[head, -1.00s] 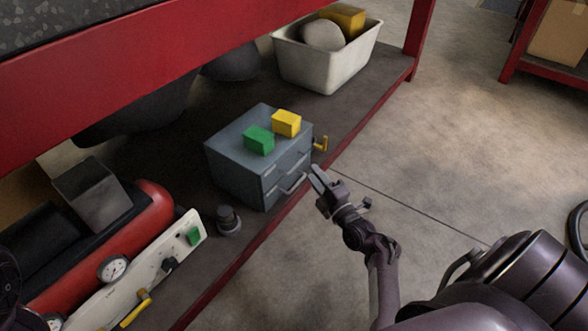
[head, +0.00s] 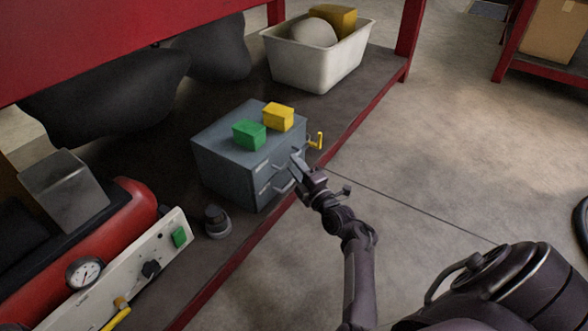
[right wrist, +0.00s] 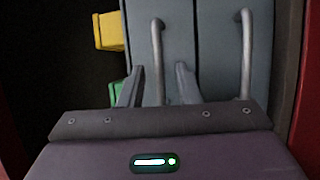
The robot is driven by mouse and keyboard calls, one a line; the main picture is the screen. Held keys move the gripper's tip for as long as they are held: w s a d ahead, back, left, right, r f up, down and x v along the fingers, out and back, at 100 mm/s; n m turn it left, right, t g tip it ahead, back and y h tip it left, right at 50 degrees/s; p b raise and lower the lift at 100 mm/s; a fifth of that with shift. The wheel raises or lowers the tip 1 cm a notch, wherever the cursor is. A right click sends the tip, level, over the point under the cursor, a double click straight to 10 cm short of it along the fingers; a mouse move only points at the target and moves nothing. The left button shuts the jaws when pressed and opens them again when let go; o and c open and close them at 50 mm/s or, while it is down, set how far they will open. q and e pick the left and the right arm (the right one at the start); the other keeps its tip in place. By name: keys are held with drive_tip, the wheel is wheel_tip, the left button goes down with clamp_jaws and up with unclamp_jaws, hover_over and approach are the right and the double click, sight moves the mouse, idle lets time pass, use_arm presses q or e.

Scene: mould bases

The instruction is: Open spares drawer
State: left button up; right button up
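A grey-blue cabinet (head: 225,168) with two drawers stands on the lower shelf. In the head view its front faces right, towards my arm. The upper drawer handle (right wrist: 157,55) and lower drawer handle (right wrist: 246,55) are metal bars. Both drawers look shut. I cannot read their labels, so I cannot tell which is the spares drawer. My right gripper (head: 298,162) is at the cabinet front; in the right wrist view its open fingers (right wrist: 159,88) appear on either side of the upper handle. Contact cannot be told. My left gripper is not in view.
A green block (head: 249,136) and a yellow block (head: 278,117) sit on the cabinet. A yellow lever (head: 317,141) is beside it. A white bin (head: 315,71) stands behind, a red tank (head: 110,225) at left.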

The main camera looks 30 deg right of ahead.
drive_tip(key=shift+w+r, duration=0.1)
drive_tip(key=shift+w, duration=0.45)
clamp_jaws()
